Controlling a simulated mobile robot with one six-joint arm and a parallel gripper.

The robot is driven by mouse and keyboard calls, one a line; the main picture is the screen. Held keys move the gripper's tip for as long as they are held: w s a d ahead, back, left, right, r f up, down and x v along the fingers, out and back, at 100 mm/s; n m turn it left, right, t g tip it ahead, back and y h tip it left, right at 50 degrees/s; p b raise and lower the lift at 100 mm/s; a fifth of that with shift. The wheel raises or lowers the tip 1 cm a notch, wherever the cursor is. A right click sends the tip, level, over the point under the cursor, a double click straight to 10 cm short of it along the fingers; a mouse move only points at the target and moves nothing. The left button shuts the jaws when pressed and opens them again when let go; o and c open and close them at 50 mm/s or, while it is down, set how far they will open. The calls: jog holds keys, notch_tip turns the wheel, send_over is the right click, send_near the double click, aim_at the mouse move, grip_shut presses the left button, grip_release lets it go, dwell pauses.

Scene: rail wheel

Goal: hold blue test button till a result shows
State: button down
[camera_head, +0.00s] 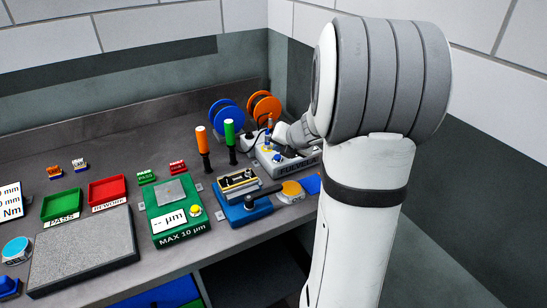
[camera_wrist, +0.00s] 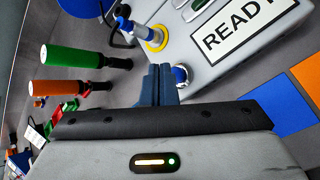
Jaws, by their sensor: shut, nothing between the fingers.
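The grey tester box (camera_head: 285,162) stands at the back right of the bench and also shows in the wrist view (camera_wrist: 205,58). Its white display (camera_wrist: 245,28) reads "READY", the last letter partly cut off. A blue round button in a metal ring (camera_wrist: 181,76) sits near the box's edge, partly hidden by the fingers. My gripper (camera_wrist: 158,72) is shut and empty, its blue fingertips just left of the button in the wrist view. I cannot tell whether they touch it. In the head view my arm hides part of the box.
A blue probe stands in a yellow ring (camera_wrist: 157,38) on the box, close to my fingertips. Green-handled (camera_head: 230,140) and orange-handled (camera_head: 203,147) tools stand upright to the left. Blue and orange discs (camera_head: 264,107) stand behind. A blue fixture (camera_head: 243,208) lies in front.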

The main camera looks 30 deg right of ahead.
dwell(0.8)
jog(key=shift+f, duration=0.4)
jog(key=shift+f+b, duration=0.5)
jog(key=shift+b, duration=0.15)
dwell(1.1)
dwell(2.4)
jog(key=shift+r+p, duration=0.9)
jog(key=shift+p, duration=0.1)
jog(key=shift+r, duration=0.1)
notch_tip(320, 180, up, 5)
jog(key=p, duration=0.5)
